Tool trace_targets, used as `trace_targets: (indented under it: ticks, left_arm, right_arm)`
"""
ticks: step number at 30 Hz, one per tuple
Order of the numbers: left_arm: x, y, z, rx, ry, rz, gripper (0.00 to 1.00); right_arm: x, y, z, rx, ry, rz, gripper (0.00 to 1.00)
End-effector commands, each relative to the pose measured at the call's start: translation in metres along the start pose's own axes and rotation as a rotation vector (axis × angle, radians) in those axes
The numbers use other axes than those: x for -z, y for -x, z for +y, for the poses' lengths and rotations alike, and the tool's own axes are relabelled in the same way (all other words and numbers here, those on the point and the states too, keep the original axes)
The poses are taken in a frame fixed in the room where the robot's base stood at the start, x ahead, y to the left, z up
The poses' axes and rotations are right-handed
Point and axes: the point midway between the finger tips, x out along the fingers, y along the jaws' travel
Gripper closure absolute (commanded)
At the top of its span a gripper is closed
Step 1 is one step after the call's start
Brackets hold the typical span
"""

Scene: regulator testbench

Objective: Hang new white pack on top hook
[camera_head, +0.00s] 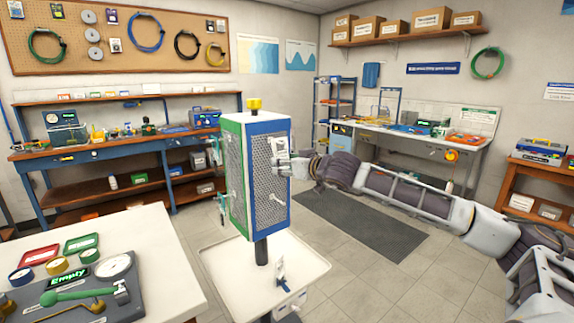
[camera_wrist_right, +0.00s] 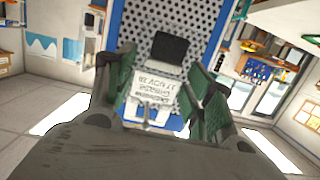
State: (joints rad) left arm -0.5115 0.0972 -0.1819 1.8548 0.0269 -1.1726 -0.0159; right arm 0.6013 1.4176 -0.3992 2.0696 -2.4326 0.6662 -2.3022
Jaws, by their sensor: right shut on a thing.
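The white pack (camera_head: 278,146) is at the upper part of the blue-framed perforated panel (camera_head: 262,190) on the central tower. My right gripper (camera_head: 290,164) is shut on the pack and comes to it from the right. In the right wrist view the white pack (camera_wrist_right: 153,90) has upside-down dark lettering and a black square above it, between the two green-padded fingers of my gripper (camera_wrist_right: 163,82). The perforated panel fills the background there. A lower hook (camera_head: 281,197) sticks out of the panel. The top hook cannot be made out. My left gripper is not in view.
Teal items (camera_head: 219,208) hang on the green-framed side. A white table (camera_head: 165,240) with gauge and tapes stands at the left.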

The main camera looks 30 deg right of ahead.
Motion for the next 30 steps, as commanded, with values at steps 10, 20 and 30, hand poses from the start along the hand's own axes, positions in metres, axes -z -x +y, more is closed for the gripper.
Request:
trace_targets:
  ticks: [10,20,30]
  left_arm:
    - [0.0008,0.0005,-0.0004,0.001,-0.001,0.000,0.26]
    - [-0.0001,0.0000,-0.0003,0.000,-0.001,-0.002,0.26]
    - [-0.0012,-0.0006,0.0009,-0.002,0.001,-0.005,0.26]
  right_arm:
    - [0.0004,0.0001,0.0000,0.000,0.000,0.001,0.71]
    - [0.0003,0.0001,0.0000,0.000,0.000,0.001,0.22]
    - [-0.0001,0.0001,0.0001,0.000,0.000,0.000,0.22]
